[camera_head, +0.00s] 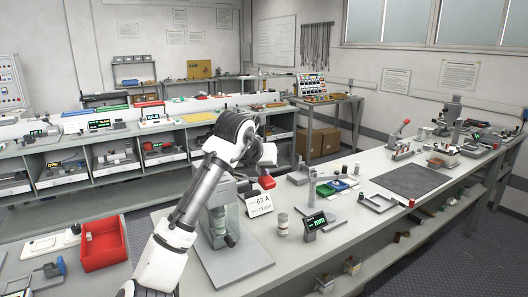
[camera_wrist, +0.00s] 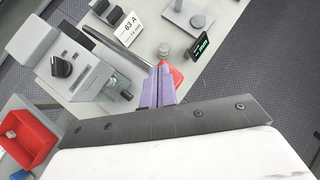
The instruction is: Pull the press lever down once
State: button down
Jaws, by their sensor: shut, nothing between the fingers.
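The press is a grey machine with a round black knob, in the wrist view (camera_wrist: 87,76) left of my fingers; in the head view its base (camera_head: 236,264) shows partly behind my arm. A dark bar, seemingly the press lever (camera_wrist: 118,48), slants from the upper left toward my fingertips. A red piece, seemingly its grip (camera_wrist: 176,76), shows just behind and right of the fingertips; a red piece also shows beside my wrist in the head view (camera_head: 267,182). My gripper (camera_wrist: 160,67) is shut and empty, its purple fingers together. Whether they touch the red piece cannot be told.
A "63 A" card (camera_head: 262,205) stands beside the press. A small display (camera_head: 314,222) and a round stacked piece (camera_head: 282,224) stand to its right. A red bin (camera_head: 104,244) is at left. A dark mat (camera_head: 410,181) lies clear farther right.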

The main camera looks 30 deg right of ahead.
jog(key=shift+w+r+p, duration=0.2)
jog(key=shift+r+p, duration=0.6)
jog(key=shift+r, duration=0.2)
jog(key=shift+w+r+p, duration=0.15)
jog(key=shift+r+p, duration=0.65)
jog(key=shift+r, duration=0.3)
notch_tip(320, 180, up, 7)
jog(key=w, duration=0.1)
jog(key=shift+w+a+f, duration=0.1)
jog(key=shift+f, duration=0.1)
